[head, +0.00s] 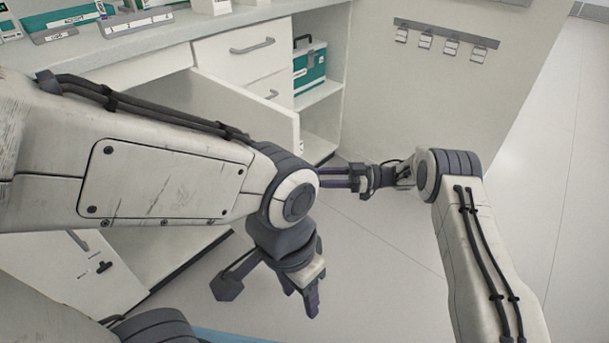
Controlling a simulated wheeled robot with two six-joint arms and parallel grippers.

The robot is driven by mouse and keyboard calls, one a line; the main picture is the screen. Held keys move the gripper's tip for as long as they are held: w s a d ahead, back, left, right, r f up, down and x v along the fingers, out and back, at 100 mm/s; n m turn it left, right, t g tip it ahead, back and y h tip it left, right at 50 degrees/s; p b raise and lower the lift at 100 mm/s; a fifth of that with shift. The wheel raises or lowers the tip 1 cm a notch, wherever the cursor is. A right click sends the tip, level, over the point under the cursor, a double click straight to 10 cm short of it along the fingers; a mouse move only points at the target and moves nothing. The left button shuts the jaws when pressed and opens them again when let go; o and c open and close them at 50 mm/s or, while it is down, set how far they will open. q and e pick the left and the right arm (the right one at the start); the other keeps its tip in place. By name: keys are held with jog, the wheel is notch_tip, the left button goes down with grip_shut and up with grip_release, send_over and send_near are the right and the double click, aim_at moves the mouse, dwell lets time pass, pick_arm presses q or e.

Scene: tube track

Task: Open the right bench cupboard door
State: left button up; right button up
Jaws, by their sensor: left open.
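A white door panel (255,107) stands swung out from the bench front, below and in front of the drawers. Its free edge is near the middle of the view, and my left arm hides its lower part and any handle. I cannot tell for certain which cupboard it belongs to. My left gripper (270,293) is open and empty, pointing down over the floor, apart from the door. My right gripper (335,177) points left beyond my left wrist, close to the door's free edge. Its fingertips are hidden behind that wrist, so contact and grip do not show.
Two drawers (242,52) with grey handles sit under the worktop (170,36). A teal case (310,68) stands on an open shelf to their right. Another white front (75,275) with dark fittings is at lower left. The floor (400,250) at right is clear.

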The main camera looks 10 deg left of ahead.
jog(key=d, duration=0.5)
jog(key=shift+w+d, duration=0.1)
jog(key=shift+w, duration=0.3)
jog(key=w+a+r+m+t+h, duration=0.35)
jog(key=a+r+t, duration=0.2)
jog(key=r, duration=0.25)
jog(key=w+a+r+m+t+h, duration=0.3)
jog(key=w+a+r+m+t, duration=0.15)
jog(key=r+t, duration=0.3)
jog(key=s+d+f+m+g+h+p, duration=0.1)
jog(key=s+d+g+h, duration=0.3)
jog(key=s, duration=1.1)
jog(key=s+d+f+m+g+h, duration=0.1)
jog(key=s+d+m+g+h, duration=0.35)
jog(key=s, duration=1.15)
jog(key=s+d+f+n+g+h+p, duration=0.15)
jog(key=s+d, duration=0.55)
jog(key=s, duration=0.8)
notch_tip(320, 180, up, 35)
jog(key=p, duration=3.3)
jog(key=shift+w+a+m, duration=0.15)
jog(key=shift+a+m, duration=0.15)
